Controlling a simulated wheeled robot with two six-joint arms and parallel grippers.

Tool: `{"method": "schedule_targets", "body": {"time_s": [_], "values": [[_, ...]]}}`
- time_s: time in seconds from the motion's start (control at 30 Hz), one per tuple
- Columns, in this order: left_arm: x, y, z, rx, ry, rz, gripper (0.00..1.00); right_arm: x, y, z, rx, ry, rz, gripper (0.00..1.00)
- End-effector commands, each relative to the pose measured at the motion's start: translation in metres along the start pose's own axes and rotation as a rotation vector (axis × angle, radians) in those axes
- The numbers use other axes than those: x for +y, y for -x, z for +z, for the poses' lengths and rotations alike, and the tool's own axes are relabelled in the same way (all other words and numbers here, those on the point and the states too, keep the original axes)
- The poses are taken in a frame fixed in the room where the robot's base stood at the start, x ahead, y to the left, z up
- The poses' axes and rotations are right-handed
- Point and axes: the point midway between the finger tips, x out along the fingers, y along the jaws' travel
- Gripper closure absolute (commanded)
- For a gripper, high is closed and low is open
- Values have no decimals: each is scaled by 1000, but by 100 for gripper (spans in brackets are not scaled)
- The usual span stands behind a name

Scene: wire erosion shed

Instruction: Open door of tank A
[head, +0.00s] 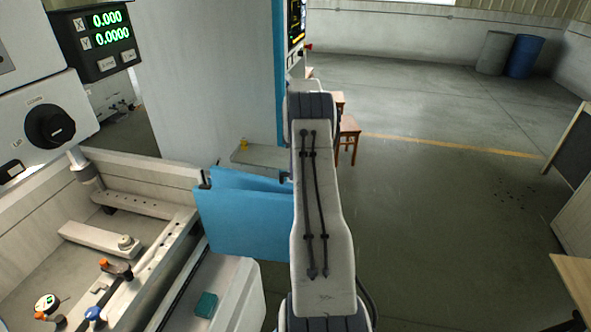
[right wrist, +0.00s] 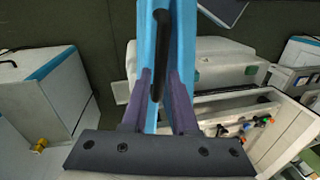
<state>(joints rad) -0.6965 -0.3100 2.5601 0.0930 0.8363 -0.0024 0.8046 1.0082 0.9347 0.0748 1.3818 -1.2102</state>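The door of tank A (head: 245,222) is a blue panel. In the head view it stands swung out to the right from the far right corner of the open tank (head: 185,262). In the right wrist view the blue door (right wrist: 150,35) stretches away from my gripper, with its black bar handle (right wrist: 160,55) along it. My right gripper (right wrist: 161,82) has its two purple fingers close together on either side of the handle's near end and looks shut on it. In the head view my right arm hides the gripper and handle. My left gripper is not in view.
A control panel with a black knob (head: 50,124) and a green readout (head: 108,29) overhangs the tank on the left. A wooden stool (head: 348,138) stands behind my arm. The floor to the right is clear, with a wooden table edge (head: 577,285) at far right.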

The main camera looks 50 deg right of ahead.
Motion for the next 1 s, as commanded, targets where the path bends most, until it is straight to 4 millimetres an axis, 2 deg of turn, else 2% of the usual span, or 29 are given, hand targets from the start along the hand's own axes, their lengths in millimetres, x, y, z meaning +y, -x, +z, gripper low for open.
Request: {"method": "schedule_targets", "body": {"time_s": [0.33,0.47,0.6,0.77,0.93,1.0], "values": [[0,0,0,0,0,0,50,0,0,1,0,-1,0,50],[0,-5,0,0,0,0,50,2,6,1,1,-1,3,50],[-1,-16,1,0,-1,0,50,2,26,1,2,-1,6,50],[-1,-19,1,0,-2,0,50,2,55,1,2,-1,6,50],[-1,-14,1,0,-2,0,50,1,80,1,1,-2,4,50],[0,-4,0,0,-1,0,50,0,91,0,0,-2,2,50]]}}
